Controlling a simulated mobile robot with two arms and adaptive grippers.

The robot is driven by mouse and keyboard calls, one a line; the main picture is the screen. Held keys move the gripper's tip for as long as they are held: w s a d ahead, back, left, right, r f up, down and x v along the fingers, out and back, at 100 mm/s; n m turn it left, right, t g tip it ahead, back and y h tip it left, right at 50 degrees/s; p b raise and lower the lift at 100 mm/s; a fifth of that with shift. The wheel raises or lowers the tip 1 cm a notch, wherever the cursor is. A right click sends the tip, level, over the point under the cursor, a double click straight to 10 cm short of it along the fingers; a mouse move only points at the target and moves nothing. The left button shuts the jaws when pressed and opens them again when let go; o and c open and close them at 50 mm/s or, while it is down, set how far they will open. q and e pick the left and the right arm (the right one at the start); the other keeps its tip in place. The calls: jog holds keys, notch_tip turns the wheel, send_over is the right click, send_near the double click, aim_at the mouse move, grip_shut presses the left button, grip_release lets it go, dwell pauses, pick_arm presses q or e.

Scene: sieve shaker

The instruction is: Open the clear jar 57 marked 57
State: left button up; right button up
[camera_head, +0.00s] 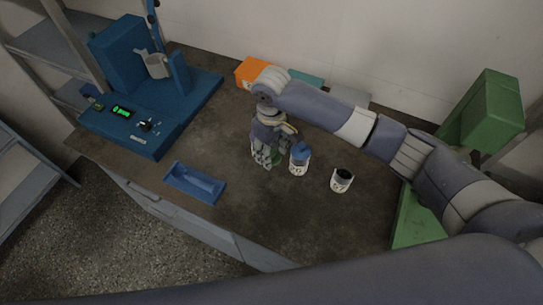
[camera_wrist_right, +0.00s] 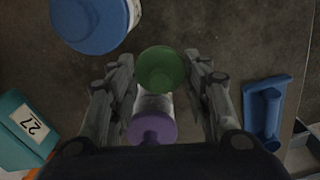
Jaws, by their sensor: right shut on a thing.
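A small pale jar (camera_head: 341,181) with a dark top stands on the worktop, right of centre in the head view. Its label looks like 57, but the digits are small. I cannot tell whether the dark top is a lid or an open mouth. My right gripper (camera_head: 267,160) points down left of the blue-lidded jar. In the wrist view my right gripper (camera_wrist_right: 163,85) is shut around a round green-topped thing (camera_wrist_right: 160,69). A purple round piece (camera_wrist_right: 152,127) also shows between the fingers, with a pale part between it and the green. My left gripper is out of view.
A jar with a blue lid (camera_head: 301,153), marked 26, stands close beside my right gripper. A blue tray (camera_head: 195,183) lies near the front edge. The blue shaker (camera_head: 135,110) is at left. An orange box (camera_head: 250,70) and teal box (camera_head: 306,78) stand by the wall.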

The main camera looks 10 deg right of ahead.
aim_at(272, 153)
jog(key=shift+f+p, duration=0.35)
jog(key=shift+f, duration=1.4)
jog(key=shift+f, duration=0.1)
jog(key=o, duration=1.2)
notch_tip(272, 153, up, 12)
jog(key=shift+r+b, duration=0.15)
jog(key=shift+b, duration=0.4)
jog(key=shift+s, duration=0.15)
